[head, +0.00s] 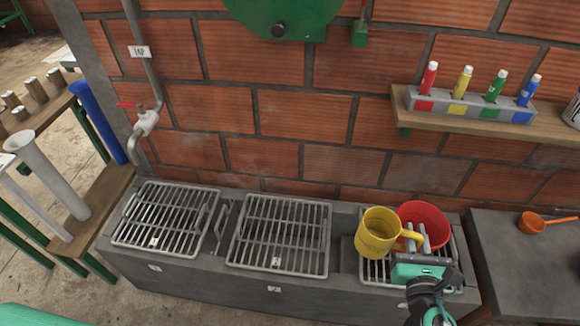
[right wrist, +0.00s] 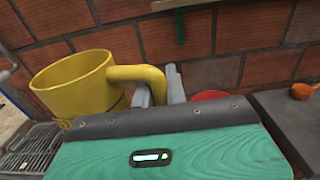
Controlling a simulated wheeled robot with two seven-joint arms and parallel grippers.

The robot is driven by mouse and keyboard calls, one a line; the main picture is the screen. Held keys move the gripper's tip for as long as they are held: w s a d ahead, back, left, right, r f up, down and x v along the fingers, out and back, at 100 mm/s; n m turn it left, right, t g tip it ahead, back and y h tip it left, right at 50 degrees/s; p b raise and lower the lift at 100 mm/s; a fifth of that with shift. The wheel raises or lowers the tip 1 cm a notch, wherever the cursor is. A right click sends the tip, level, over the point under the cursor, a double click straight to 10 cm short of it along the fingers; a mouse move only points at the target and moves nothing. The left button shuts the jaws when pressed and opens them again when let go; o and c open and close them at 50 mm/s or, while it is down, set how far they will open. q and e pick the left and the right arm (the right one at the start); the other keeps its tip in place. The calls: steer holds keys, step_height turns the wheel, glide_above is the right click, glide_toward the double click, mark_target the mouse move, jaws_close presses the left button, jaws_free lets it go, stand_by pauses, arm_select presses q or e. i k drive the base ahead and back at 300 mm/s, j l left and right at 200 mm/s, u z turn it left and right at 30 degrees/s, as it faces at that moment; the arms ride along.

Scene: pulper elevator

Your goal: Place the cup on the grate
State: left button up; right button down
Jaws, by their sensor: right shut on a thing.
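A yellow cup (head: 378,232) is held by its handle in my right gripper (head: 418,238), whose fingers are shut on the handle. The cup is fairly upright and appears to be over the left part of the right-hand grate (head: 375,272). In the right wrist view the yellow cup (right wrist: 82,85) is at the left, its handle running to the fingers (right wrist: 160,85). Two more grates, the left one (head: 165,215) and the middle one (head: 280,235), lie empty on the grey block. My left gripper is not in view.
A red round container (head: 424,222) is just behind my right gripper, over the right-hand grate. A dark counter with an orange ladle (head: 532,222) is at the right. A shelf above holds a rack of coloured tubes (head: 470,105). A tap (head: 146,120) is on the left wall.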

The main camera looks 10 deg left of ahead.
mark_target(173, 216)
steer(key=j+z, duration=0.25)
steer(key=j, duration=0.4)
steer(key=k+j+z, duration=0.2)
steer(key=j, duration=0.4)
steer(key=j+z, duration=0.25)
steer(key=j, duration=0.4)
steer(key=k+j, duration=0.1)
steer(key=j, duration=0.4)
steer(key=k+j, duration=0.1)
steer(key=j, duration=0.35)
steer(key=k+j, duration=0.1)
steer(key=j, duration=0.4)
steer(key=k+j, duration=0.1)
steer(key=j, duration=0.4)
steer(key=k+j, duration=0.1)
steer(key=j, duration=0.35)
steer(key=z, duration=0.05)
